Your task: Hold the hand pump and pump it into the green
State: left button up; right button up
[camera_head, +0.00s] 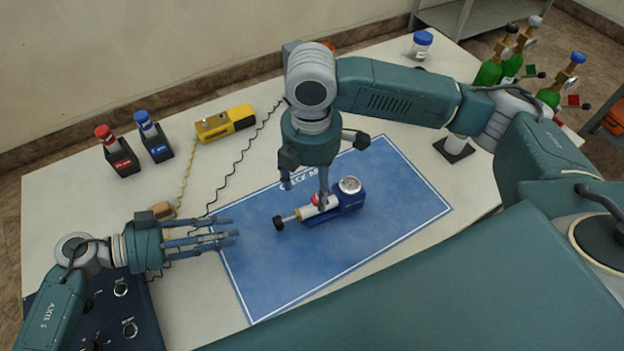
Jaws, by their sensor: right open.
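The hand pump (347,205) lies on the blue mat (408,233). It has a blue body, a round gauge (350,185), a white barrel and a black knob (279,223) at its left end. The gauge reading is too small to tell. My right gripper (305,190) points down over the pump, open, with one finger near the white barrel. Whether it touches the pump I cannot tell. My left gripper (235,227) lies level at the mat's left edge, its fingers apart and empty, pointing right toward the knob with a gap between.
A red bottle (118,152), a blue bottle (153,137) and a yellow device (225,124) with coiled cords stand at the back left. A dark panel (125,315) is at the front left. Green cylinders (488,72) and a blue-lidded jar (421,44) are at the back right.

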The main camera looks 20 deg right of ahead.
aim_at(312, 208)
notch_tip(312, 208, down, 11)
jog(key=shift+r, duration=0.2)
jog(key=shift+c, duration=0.5)
jog(key=shift+s, duration=0.1)
grip_shut()
